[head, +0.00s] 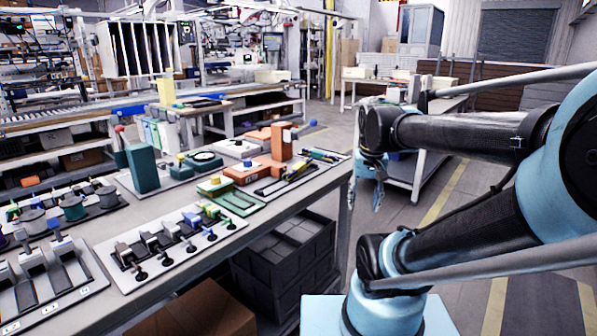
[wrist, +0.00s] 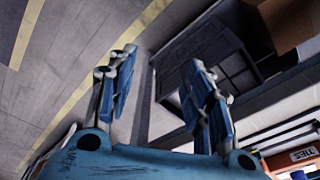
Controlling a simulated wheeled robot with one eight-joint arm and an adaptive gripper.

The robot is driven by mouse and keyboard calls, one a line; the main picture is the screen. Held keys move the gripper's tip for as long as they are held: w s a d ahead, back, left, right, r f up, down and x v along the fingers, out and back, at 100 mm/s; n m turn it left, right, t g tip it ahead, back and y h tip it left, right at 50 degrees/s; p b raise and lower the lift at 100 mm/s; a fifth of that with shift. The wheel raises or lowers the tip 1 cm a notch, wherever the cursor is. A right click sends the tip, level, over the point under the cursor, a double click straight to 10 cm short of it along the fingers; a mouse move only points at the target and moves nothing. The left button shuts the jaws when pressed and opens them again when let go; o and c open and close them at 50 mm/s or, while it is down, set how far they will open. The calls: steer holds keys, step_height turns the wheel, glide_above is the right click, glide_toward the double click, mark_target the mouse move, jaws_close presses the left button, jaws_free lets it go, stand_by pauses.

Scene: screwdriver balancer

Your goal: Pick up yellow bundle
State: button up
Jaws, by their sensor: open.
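Small yellow-and-dark tool-like pieces (head: 297,170) lie in a dark tray near the right end of the workbench (head: 165,212); they may be the yellow bundle, but they are too small to be sure. Blue-and-yellow pieces (head: 323,155) lie just beyond them. My gripper (head: 366,190) hangs past the bench's right edge, to the right of these pieces and apart from them. In the wrist view my gripper (wrist: 162,62) is open, with nothing between its blue fingers. No yellow bundle shows clearly in the wrist view.
An orange block fixture (head: 254,171) and a green block (head: 142,168) stand on the bench. A grey crate (head: 285,260) and a cardboard box (head: 205,308) are below it. The wrist view shows a dark crate (wrist: 215,65) and open floor (wrist: 60,70).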

steer(key=w+a+r+m+g, duration=0.1)
steer(key=w+a+r, duration=0.3)
steer(key=w+r, duration=0.25)
steer(key=w+a+r+m, duration=0.2)
steer(key=w+a+r, duration=0.2)
steer(key=w+r, duration=0.25)
steer(key=w+a+r+m+g, duration=0.15)
steer(key=w+a+r, duration=0.35)
steer(key=w+a, duration=0.75)
glide_above(299, 165)
steer(key=shift+m+t, duration=0.25)
steer(key=shift+m, duration=0.1)
steer(key=f, duration=1.1)
steer(key=shift+s+a+f, duration=0.15)
steer(key=shift+a+f, duration=0.2)
steer(key=shift+w+d+f, duration=0.15)
steer(key=shift+f, duration=1.15)
steer(key=shift+w+d+f, duration=0.15)
steer(key=shift+f, duration=1.15)
jaws_close()
